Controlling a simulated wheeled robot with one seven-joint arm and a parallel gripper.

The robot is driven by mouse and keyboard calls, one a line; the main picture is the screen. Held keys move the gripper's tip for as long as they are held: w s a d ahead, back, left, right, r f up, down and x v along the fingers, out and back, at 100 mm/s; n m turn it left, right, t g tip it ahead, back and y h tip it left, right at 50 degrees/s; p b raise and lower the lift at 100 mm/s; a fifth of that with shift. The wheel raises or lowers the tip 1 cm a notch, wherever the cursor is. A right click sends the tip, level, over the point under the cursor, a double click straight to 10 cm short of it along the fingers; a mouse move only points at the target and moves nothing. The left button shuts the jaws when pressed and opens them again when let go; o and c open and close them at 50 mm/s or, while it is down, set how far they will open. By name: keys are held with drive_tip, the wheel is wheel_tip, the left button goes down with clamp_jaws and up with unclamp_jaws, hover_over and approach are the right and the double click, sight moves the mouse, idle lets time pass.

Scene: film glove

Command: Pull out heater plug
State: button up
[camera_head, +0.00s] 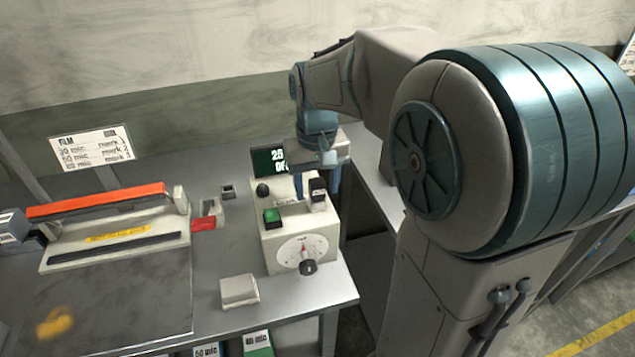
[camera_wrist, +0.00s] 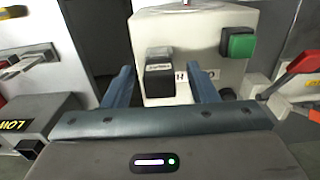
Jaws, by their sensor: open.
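A black heater plug (camera_head: 318,194) stands on the back part of the top of a cream control box (camera_head: 285,247). In the wrist view the plug (camera_wrist: 160,77) sits on the box (camera_wrist: 198,20) between my gripper's (camera_wrist: 162,88) two blue fingers, with a gap on each side. My gripper (camera_head: 318,180) points down at the back of the box and is open and empty. In the head view, its fingers are partly hidden behind the plug and the box top.
The box carries a green switch (camera_head: 272,216), a black knob (camera_head: 262,190) and a front dial (camera_head: 302,250). A small display (camera_head: 269,160) stands behind it. An orange-handled sealer (camera_head: 100,202) is at left. A pale block (camera_head: 239,291) lies in front on the bench.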

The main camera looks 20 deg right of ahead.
sight(317, 181)
drive_tip(key=c, duration=1.1)
drive_tip(key=shift+r+p, duration=0.4)
drive_tip(key=shift+r, duration=0.1)
drive_tip(key=shift+r+p, duration=1.65)
drive_tip(key=shift+r, duration=0.4)
drive_tip(key=shift+r+p, duration=1.25)
drive_tip(key=shift+r, duration=0.25)
